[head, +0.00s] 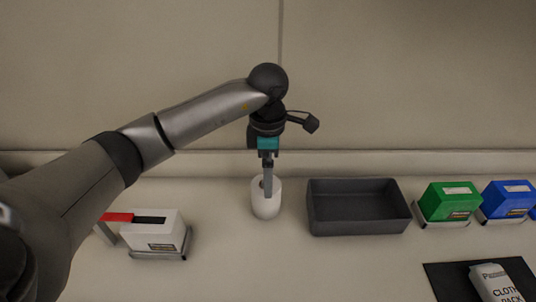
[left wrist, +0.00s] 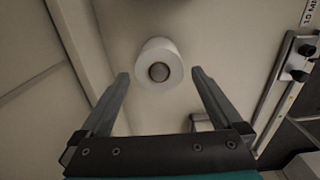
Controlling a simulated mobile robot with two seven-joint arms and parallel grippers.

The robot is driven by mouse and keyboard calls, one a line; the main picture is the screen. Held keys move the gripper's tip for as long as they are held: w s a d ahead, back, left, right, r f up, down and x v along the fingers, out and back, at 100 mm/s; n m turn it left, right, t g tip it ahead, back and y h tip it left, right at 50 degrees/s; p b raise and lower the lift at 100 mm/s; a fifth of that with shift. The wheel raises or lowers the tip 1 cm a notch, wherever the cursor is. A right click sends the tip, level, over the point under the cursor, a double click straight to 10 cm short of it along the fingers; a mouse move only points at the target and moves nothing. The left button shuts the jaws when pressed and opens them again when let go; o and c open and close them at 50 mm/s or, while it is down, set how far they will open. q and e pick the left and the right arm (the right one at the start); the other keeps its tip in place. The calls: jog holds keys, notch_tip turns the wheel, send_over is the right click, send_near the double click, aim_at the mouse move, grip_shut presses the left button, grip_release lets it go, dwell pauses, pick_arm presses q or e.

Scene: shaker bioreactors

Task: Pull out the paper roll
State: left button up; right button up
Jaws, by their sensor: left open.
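The white paper roll (head: 266,210) stands upright on the counter, left of the dark grey tray. In the left wrist view the roll (left wrist: 157,49) is seen from above, with a grey round centre. My left gripper (head: 267,192) points down over the roll; a finger covers part of its top in the head view. In the left wrist view the gripper (left wrist: 160,75) is open and empty, with the roll between and beyond its fingertips. I cannot tell the exact height gap. My right gripper is not in view.
The empty dark grey tray (head: 318,228) stands close right of the roll. Green (head: 450,201) and blue (head: 507,199) boxes sit on holders further right. A white box (head: 153,231) with red stands at left. A cloth pack (head: 495,283) lies on a black mat (head: 447,284). The wall is behind.

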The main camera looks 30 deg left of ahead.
pick_arm(q)
notch_tip(320, 180, down, 9)
jog(key=shift+f, duration=0.1)
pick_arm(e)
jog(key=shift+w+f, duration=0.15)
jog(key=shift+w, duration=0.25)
pick_arm(q)
jog(key=shift+w, duration=0.1)
jog(key=c, duration=1.3)
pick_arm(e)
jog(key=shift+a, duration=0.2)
pick_arm(q)
jog(key=shift+r, duration=0.25)
jog(key=shift+r, duration=0.4)
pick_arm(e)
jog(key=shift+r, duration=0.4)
pick_arm(q)
jog(key=shift+a+r+p, duration=0.1)
jog(key=shift+r+p, duration=0.2)
jog(key=shift+p, duration=0.15)
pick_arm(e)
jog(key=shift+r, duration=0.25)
pick_arm(q)
jog(key=shift+r+p, duration=0.35)
jog(key=shift+r, duration=0.15)
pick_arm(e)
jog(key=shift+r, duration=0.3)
